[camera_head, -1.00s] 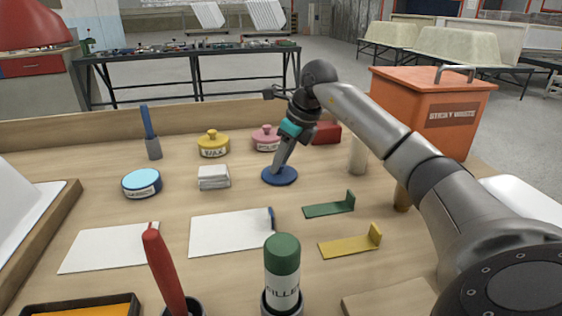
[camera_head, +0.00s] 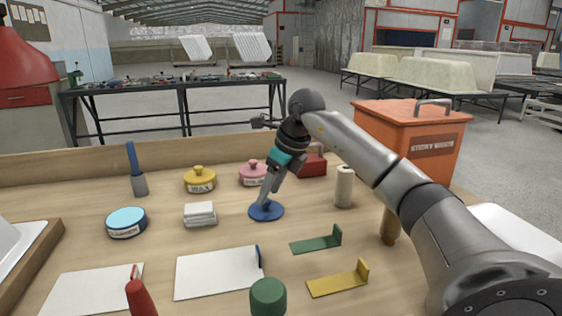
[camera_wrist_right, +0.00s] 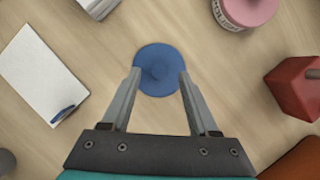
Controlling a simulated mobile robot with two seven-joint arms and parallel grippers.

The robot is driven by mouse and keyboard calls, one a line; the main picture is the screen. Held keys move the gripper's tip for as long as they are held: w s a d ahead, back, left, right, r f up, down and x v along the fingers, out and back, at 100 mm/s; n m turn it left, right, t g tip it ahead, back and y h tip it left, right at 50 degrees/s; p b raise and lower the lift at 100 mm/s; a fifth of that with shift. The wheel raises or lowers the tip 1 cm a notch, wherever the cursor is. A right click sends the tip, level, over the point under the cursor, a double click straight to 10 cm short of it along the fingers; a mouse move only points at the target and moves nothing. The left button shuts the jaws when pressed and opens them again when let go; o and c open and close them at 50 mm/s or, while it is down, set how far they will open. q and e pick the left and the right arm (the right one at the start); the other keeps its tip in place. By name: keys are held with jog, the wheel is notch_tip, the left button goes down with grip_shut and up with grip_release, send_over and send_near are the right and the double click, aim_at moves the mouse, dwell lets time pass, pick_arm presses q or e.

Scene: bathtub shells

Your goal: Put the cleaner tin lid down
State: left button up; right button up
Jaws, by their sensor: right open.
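The dark blue cleaner tin lid (camera_head: 265,211) lies flat on the wooden bench. It also shows in the right wrist view (camera_wrist_right: 158,82), with a round raised middle. My right gripper (camera_head: 267,199) points down at the lid from above. In the right wrist view its open fingers (camera_wrist_right: 160,74) are spread to either side of the lid's middle, with a gap on both sides. The blue cleaner tin (camera_head: 126,222) stands to the left, with a pale blue top face. My left gripper is not in view.
The yellow wax tin (camera_head: 200,180), pink tin (camera_head: 252,173) and red box (camera_head: 312,165) stand behind the lid. A white stack (camera_head: 200,214) is left of it. A green bracket (camera_head: 318,242) and a cream cylinder (camera_head: 344,187) are to the right. Bare bench surrounds the lid.

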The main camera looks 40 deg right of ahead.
pick_arm(q)
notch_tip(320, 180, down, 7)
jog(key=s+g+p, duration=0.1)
jog(key=p, duration=0.2)
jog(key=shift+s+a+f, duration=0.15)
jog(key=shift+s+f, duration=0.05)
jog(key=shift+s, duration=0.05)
pick_arm(e)
jog(key=v, duration=1)
